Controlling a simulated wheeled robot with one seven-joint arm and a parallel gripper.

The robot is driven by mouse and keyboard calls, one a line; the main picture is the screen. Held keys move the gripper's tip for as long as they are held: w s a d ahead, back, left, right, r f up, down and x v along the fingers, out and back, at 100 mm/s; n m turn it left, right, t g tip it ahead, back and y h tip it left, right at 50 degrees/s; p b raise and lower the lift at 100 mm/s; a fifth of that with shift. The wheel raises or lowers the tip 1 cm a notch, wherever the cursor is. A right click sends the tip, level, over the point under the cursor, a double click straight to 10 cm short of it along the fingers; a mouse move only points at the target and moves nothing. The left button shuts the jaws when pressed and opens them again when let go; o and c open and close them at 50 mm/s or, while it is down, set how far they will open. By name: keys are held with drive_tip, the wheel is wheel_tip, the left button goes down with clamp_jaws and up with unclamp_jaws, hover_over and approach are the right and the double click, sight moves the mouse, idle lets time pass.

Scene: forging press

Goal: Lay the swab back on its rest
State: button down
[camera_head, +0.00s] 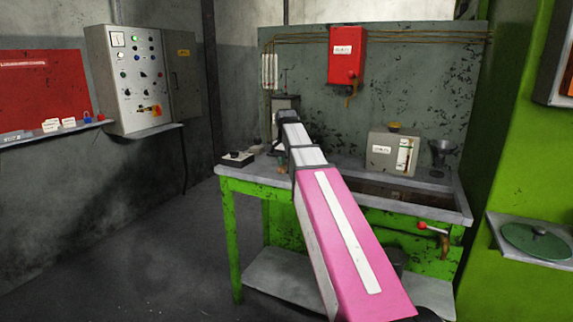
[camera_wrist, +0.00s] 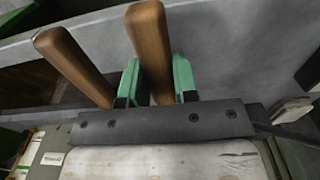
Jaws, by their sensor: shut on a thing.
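In the wrist view, my gripper (camera_wrist: 157,78) has green fingers shut on a round wooden handle (camera_wrist: 148,38), which I take to be the swab's. The swab's head is not visible. A second, similar wooden handle (camera_wrist: 72,62) slants beside it on the left, outside the fingers; what it belongs to is hidden. In the head view my pink and white arm reaches over the workbench (camera_head: 232,173) and hides most of the gripper and swab. I cannot make out the swab's rest for certain in either view.
A dark flat block (camera_head: 237,158) lies on the bench's left end. A grey tank with a yellow cap (camera_head: 393,152) and a funnel (camera_head: 441,149) stand at the back right, behind a dark trough (camera_head: 385,192). A red box (camera_head: 347,55) hangs on the back panel.

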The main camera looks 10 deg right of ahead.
drive_tip(key=shift+f, duration=0.3)
drive_tip(key=c, duration=0.8)
unclamp_jaws()
